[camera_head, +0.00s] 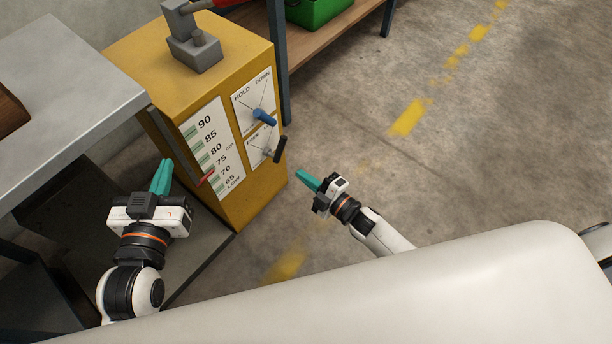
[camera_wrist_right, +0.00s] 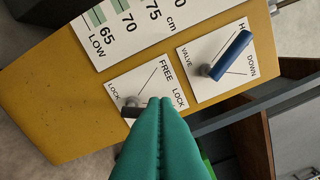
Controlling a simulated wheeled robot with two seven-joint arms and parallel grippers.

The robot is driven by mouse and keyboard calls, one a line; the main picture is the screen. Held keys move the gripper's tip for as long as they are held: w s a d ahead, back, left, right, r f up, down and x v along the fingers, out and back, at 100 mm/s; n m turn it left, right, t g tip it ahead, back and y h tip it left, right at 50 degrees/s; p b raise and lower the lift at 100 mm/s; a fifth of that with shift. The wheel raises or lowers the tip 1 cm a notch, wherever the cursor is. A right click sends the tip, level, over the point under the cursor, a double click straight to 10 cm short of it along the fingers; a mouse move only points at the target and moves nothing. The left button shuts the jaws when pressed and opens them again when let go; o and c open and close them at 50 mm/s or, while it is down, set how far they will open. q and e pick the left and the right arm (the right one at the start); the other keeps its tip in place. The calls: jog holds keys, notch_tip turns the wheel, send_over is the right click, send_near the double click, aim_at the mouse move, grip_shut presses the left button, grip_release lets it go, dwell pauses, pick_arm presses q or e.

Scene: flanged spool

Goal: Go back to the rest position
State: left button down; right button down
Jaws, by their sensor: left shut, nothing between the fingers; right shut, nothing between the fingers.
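My left gripper (camera_head: 162,177) is at the left of the head view, its teal fingers shut and empty. It is in front of the yellow cabinet's left side, below the grey table's edge. My right gripper (camera_head: 307,180) is right of the cabinet's lower front, its teal fingers shut and empty. In the right wrist view its closed fingers (camera_wrist_right: 162,115) point at the FREE/LOCK plate and partly hide the dark lever there. I cannot tell from that view whether they touch the lever.
The yellow cabinet (camera_head: 246,197) carries a scale (camera_head: 211,150), a blue lever (camera_head: 264,117) by HOLD/DOWN and a black lever (camera_head: 280,149) by FREE. A grey table (camera_head: 70,75) stands left. A shelf with a green bin (camera_head: 318,10) stands behind. Floor at right is clear.

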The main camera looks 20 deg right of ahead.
dwell(0.3)
